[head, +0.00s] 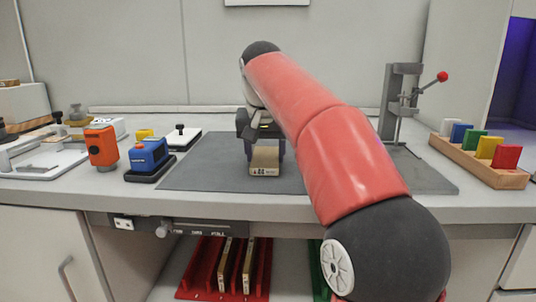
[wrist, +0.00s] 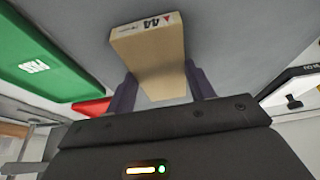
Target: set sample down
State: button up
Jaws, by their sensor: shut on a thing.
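The sample is a tan block (head: 265,160) with dark marks on its edge. In the head view it is at the middle of the dark grey mat (head: 215,165). My gripper (head: 262,140) points down from above and is shut on the block. In the wrist view the block (wrist: 152,62) sits between the two dark fingers of my gripper (wrist: 162,90). I cannot tell whether its underside touches the mat. My red arm hides the mat's right middle part.
An orange device (head: 102,147) and a blue device (head: 149,155) stand left of the mat. A stand with a red-knobbed lever (head: 390,105) is behind right. A wooden rack of coloured plates (head: 480,163) is far right. The mat's left part is clear.

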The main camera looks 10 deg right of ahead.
jog(key=shift+f, duration=0.2)
jog(key=o, duration=1)
jog(key=shift+b, duration=0.3)
